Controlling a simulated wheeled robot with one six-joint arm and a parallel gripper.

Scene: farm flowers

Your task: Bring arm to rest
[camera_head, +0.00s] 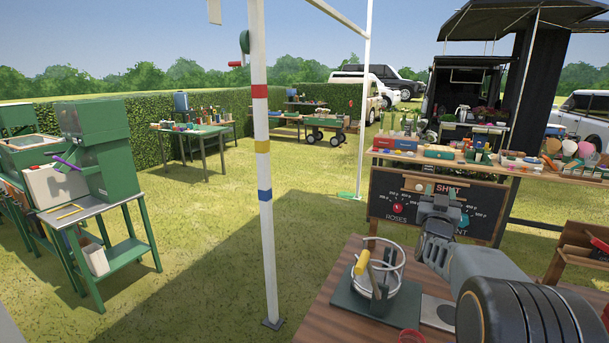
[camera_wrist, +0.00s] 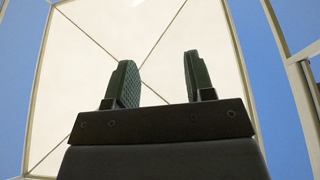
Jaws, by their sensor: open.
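My gripper (camera_wrist: 158,85) is open in the wrist view, its two dark green pads apart with nothing between them. Behind the pads is only the pale canopy overhead and blue sky, so it points upward. In the head view my arm reaches in from the lower right, and its wrist end (camera_head: 437,207) is raised above the wooden table (camera_head: 322,310). The gripper's fingers are hard to make out there against the black board.
A white wire holder (camera_head: 397,250) with tools stands on a green base on the table, close left of my arm. A black sign board (camera_head: 385,188) stands behind. A striped post (camera_head: 262,150) rises left of the table. Open grass (camera_head: 190,260) lies further left.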

